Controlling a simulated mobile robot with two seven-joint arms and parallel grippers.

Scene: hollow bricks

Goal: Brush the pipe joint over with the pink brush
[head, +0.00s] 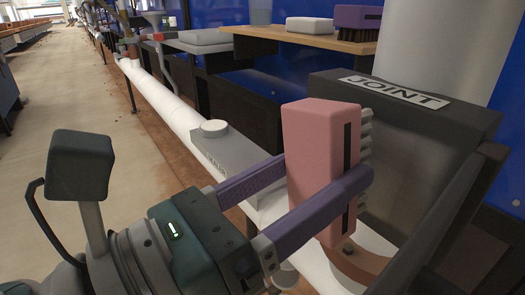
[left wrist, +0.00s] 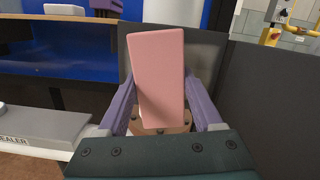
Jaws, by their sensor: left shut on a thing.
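The pink brush (head: 308,150) is a pink block with light bristles on its right side in the head view. My left gripper (head: 325,190) is shut on it, one purple finger on each side, and holds it upright. The brush also shows in the left wrist view (left wrist: 158,75), between the two fingers (left wrist: 160,105). The pipe joint (left wrist: 175,129) is a brown flanged part behind and below the brush, mostly hidden; its edge shows in the head view (head: 362,264). I cannot tell whether the bristles touch it. My right gripper is not in view.
A dark box (head: 410,110) labelled JOINT stands just behind the brush, with dark side panels around the joint. A grey sealer box (head: 223,150) lies on the white pipe (head: 160,95). A wooden shelf (head: 290,38) at the back bears a purple brush (head: 357,20) and a white block (head: 310,26).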

